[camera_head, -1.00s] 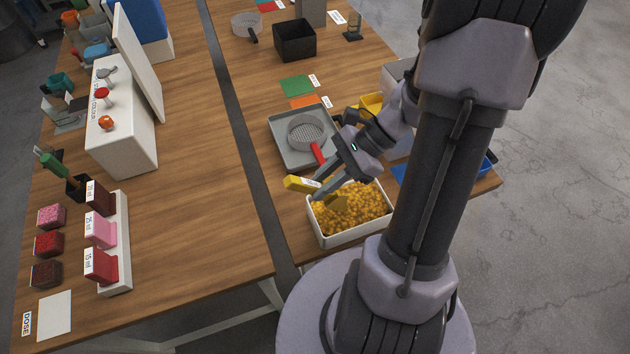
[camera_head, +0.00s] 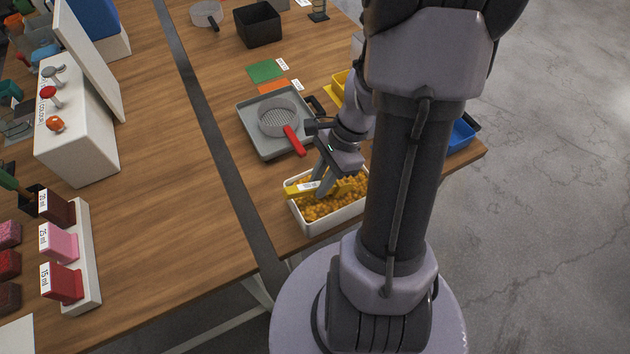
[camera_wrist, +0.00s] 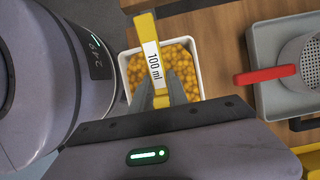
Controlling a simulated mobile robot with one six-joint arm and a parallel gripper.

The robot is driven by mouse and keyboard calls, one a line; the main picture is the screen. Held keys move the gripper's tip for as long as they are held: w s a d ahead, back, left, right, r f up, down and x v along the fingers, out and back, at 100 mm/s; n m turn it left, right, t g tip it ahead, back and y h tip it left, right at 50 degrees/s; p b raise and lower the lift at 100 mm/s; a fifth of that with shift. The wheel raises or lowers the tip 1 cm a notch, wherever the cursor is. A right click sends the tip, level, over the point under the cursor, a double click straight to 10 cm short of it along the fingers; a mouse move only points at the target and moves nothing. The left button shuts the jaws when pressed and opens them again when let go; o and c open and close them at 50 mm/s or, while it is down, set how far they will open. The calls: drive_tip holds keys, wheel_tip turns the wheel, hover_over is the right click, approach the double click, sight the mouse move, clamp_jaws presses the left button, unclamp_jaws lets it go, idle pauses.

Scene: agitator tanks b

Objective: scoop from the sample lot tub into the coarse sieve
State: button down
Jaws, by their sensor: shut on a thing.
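The sample lot tub (camera_head: 344,221) is a white rectangular tub full of orange-yellow balls; it also shows in the wrist view (camera_wrist: 199,66). My gripper (camera_head: 322,188) is shut on a yellow scoop (camera_head: 298,188) labelled 100 ml, over the tub. In the wrist view my gripper (camera_wrist: 162,98) has the scoop handle (camera_wrist: 148,32) between its fingers. The scoop's bowl is mostly hidden, so I cannot tell what it holds. A sieve (camera_head: 278,117) with a red handle (camera_head: 294,141) rests on a grey tray (camera_head: 266,148) just behind the tub; the wrist view shows it at right (camera_wrist: 311,60).
Green (camera_head: 267,70) and orange (camera_head: 273,87) cards lie behind the tray. A black bin (camera_head: 259,27) and another round sieve (camera_head: 206,14) stand farther back. Yellow and blue (camera_head: 461,135) trays are at right, partly behind my arm. Wood left of the tray is clear.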

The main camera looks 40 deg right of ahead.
sight(288, 190)
drive_tip(key=a+r+h+p, duration=0.1)
drive_tip(key=a+r+p, duration=0.1)
drive_tip(key=w+a+r+h+p, duration=0.1)
drive_tip(key=a+r+h+p, duration=0.1)
drive_tip(key=p, duration=0.1)
drive_tip(key=a+r+g+h+p, duration=0.1)
drive_tip(key=a+r+p, duration=0.1)
drive_tip(key=shift+w+a, duration=0.2)
drive_tip(key=shift+w+a+r+h+p, duration=0.2)
drive_tip(key=shift+a+r+h+p, duration=0.1)
drive_tip(key=shift+a+r+h, duration=0.25)
drive_tip(key=shift+a+f, duration=0.1)
drive_tip(key=shift+f, duration=0.05)
drive_tip(key=c, duration=2.1)
unclamp_jaws()
clamp_jaws()
drive_tip(key=shift+s, duration=0.15)
